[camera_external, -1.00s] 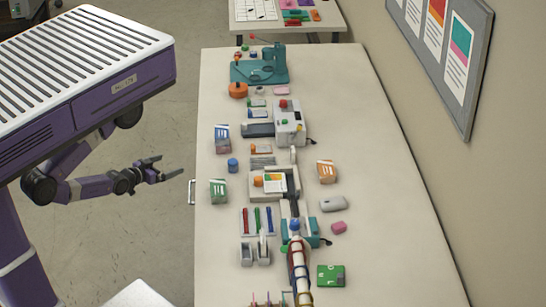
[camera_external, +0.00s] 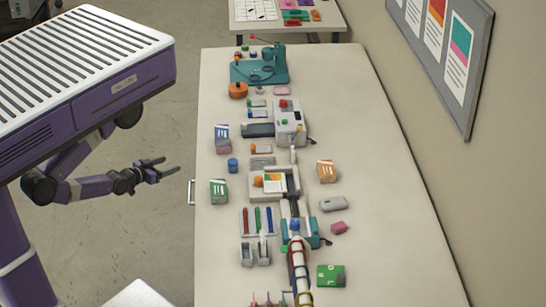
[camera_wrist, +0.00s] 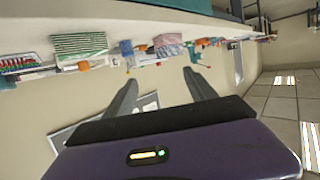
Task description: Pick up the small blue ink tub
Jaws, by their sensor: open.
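The small blue ink tub (camera_external: 233,165) stands upright near the left edge of the table, between a blue-and-white box and a green box. It also shows small in the wrist view (camera_wrist: 126,48), beyond and a little left of the fingers. My gripper (camera_external: 171,164) is open and empty. It is off the table's left edge, level with the tub in the picture and clearly apart from it. Both fingers (camera_wrist: 160,82) show spread in the wrist view.
The blue-and-white box (camera_external: 222,138) and the green box (camera_external: 218,190) stand close on either side of the tub. A metal handle (camera_external: 192,192) juts from the table's left edge.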

